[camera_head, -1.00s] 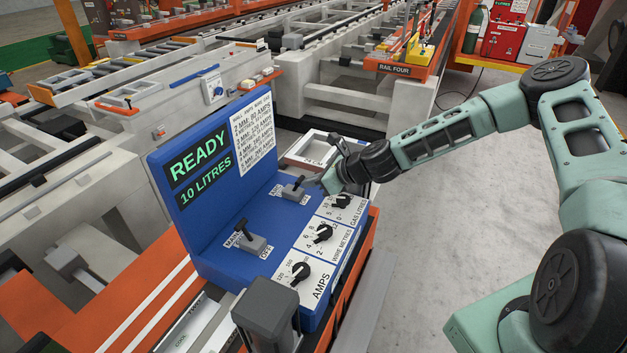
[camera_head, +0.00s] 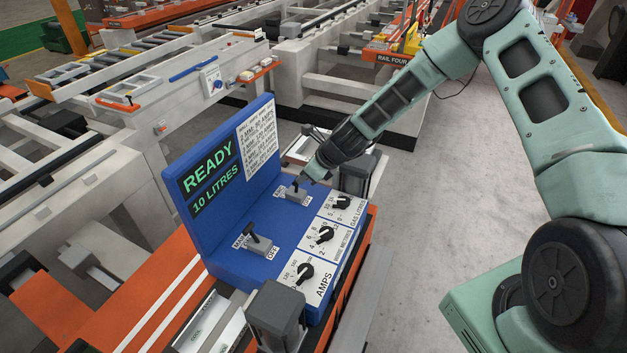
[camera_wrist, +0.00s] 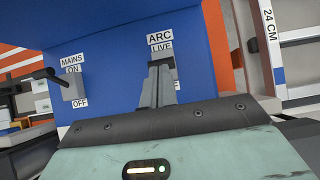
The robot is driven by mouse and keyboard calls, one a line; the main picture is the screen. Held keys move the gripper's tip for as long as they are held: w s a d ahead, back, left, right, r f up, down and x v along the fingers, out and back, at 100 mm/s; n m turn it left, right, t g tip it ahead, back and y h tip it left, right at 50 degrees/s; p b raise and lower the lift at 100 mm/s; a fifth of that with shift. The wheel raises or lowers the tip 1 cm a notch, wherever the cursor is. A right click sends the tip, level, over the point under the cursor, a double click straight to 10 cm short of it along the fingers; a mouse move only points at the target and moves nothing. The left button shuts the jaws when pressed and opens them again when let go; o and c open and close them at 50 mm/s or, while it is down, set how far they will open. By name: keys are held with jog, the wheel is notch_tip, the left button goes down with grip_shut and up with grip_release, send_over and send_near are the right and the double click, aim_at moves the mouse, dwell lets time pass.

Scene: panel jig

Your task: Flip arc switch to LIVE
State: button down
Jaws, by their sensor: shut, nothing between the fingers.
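The arc switch (camera_head: 297,196) is a small grey box with a dark lever on the blue welder panel (camera_head: 222,262), below the READY display (camera_head: 209,168). My gripper (camera_head: 309,180) is shut and empty, with its tips close at the right of the switch; I cannot tell whether they touch. In the wrist view my shut fingers (camera_wrist: 162,82) stand just under the ARC and LIVE label (camera_wrist: 160,42). They cover most of the switch and the lower label, so the lever's position cannot be told there.
The mains switch (camera_head: 262,246) stands nearer, with ON and OFF labels; it also shows in the wrist view (camera_wrist: 74,88). Three black knobs line the panel's right side, the AMPS knob (camera_head: 304,272) nearest. A grey block (camera_head: 276,312) stands in front. Open floor lies to the right.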

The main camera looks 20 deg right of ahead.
jog(key=shift+w+a+r+b, duration=0.2)
jog(key=shift+w+a+b, duration=0.3)
jog(key=shift+w+a, duration=0.95)
jog(key=shift+w, duration=0.1)
